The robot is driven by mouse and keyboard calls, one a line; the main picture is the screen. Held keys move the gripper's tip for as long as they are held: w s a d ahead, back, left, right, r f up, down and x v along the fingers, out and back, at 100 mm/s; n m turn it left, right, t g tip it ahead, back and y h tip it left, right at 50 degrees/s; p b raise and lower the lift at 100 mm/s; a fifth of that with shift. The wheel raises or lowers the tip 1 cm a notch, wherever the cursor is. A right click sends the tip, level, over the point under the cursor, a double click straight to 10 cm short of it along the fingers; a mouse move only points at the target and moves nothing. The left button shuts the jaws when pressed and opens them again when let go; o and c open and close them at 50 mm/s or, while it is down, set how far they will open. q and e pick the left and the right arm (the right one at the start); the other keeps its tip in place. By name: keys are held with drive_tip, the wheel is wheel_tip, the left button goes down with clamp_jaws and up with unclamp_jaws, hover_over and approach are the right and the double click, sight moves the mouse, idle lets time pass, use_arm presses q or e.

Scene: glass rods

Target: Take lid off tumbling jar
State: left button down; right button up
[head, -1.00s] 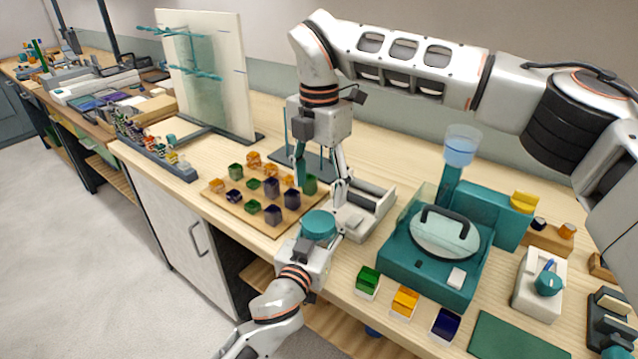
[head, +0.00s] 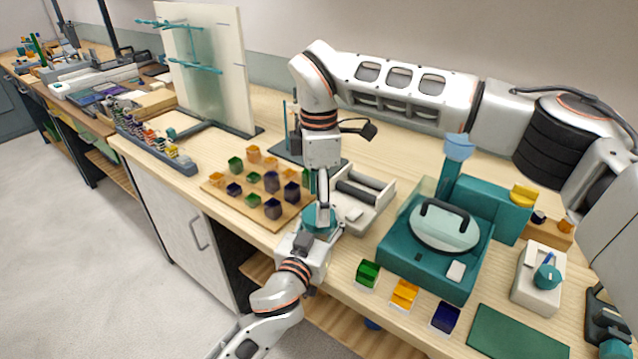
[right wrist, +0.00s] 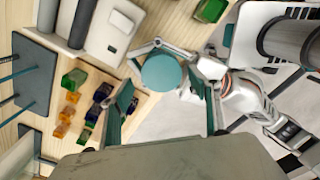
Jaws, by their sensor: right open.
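The tumbling jar with its round teal lid (head: 317,222) is held upright off the front edge of the bench. In the right wrist view the lid (right wrist: 162,73) faces my camera and hides most of the jar. My left gripper (head: 319,232) is shut around the jar from below and in front; its fingers flank the jar in the right wrist view. My right gripper (head: 322,201) points down just above the lid, seen edge-on in the head view. In the right wrist view my right gripper (right wrist: 167,97) is open, its fingers spread wider than the lid, with nothing between them gripped.
A roller unit (head: 364,198) stands right behind the jar. A wooden board (head: 224,195) with several coloured glass pieces lies to the left. A teal machine (head: 428,262) stands to the right, with small coloured bins (head: 403,295) before it. The floor at left is clear.

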use_arm(q)
drive_tip(key=shift+f, duration=0.1)
use_arm(e)
drive_tip(key=shift+f, duration=1.4)
drive_tip(key=shift+c, duration=0.4)
